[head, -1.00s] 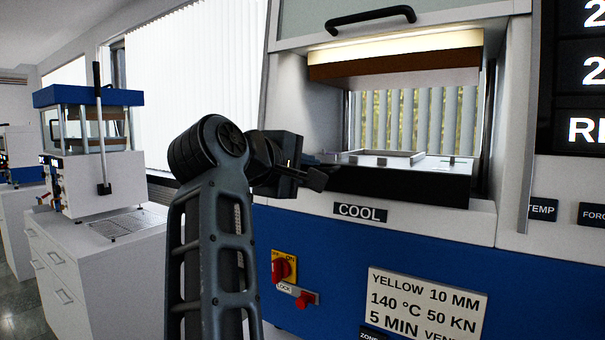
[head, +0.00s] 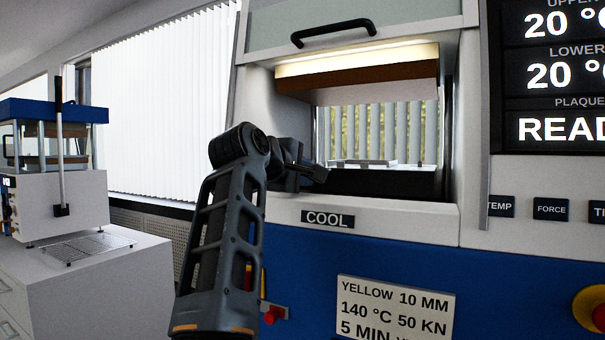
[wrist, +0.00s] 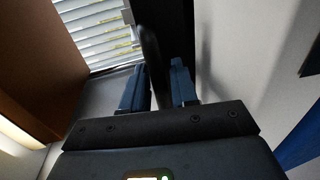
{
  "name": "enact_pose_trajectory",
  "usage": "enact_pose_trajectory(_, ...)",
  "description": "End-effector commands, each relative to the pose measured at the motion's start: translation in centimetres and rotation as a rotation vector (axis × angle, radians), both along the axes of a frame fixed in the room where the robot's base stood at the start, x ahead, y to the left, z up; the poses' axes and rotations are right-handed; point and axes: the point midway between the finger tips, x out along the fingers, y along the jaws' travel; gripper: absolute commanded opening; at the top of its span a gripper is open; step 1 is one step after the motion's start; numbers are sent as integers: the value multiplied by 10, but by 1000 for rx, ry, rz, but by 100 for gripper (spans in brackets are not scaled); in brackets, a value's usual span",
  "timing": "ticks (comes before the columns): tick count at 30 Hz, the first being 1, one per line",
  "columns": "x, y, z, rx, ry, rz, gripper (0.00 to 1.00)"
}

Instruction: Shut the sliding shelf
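The sliding shelf is a black slab (head: 390,182) with a pale plate on top, low in the lit press opening in the head view. Its dark front also shows in the wrist view (wrist: 177,20). My gripper (head: 318,174) is at the shelf's left front. In the wrist view, its two blue fingers (wrist: 158,85) stand apart on either side of a dark bar (wrist: 150,45), apparently the shelf's handle. A gap seems to show between the bar and the right finger. Whether the bar touches the left finger is unclear. In the head view the fingertips are too dark to make out.
The brown upper platen (head: 360,77) hangs over the shelf. A raised guard with a black handle (head: 333,32) is above it. The white sill (head: 410,214) and opening walls surround the shelf. A smaller press (head: 55,165) stands on a cabinet at left.

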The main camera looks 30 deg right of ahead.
Motion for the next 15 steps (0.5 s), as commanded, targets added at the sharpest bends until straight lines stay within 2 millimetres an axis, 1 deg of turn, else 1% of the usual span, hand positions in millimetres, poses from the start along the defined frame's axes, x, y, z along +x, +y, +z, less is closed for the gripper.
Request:
enact_pose_trajectory(1, 0, -3, 1, -1, -1, -3, 35)
enact_pose_trajectory(8, -2, -1, 1, -1, -2, -4, 35)
enact_pose_trajectory(11, -6, 7, 3, -1, -4, -3, 35)
enact_pose_trajectory(15, -18, 27, 7, 0, -3, 1, 35)
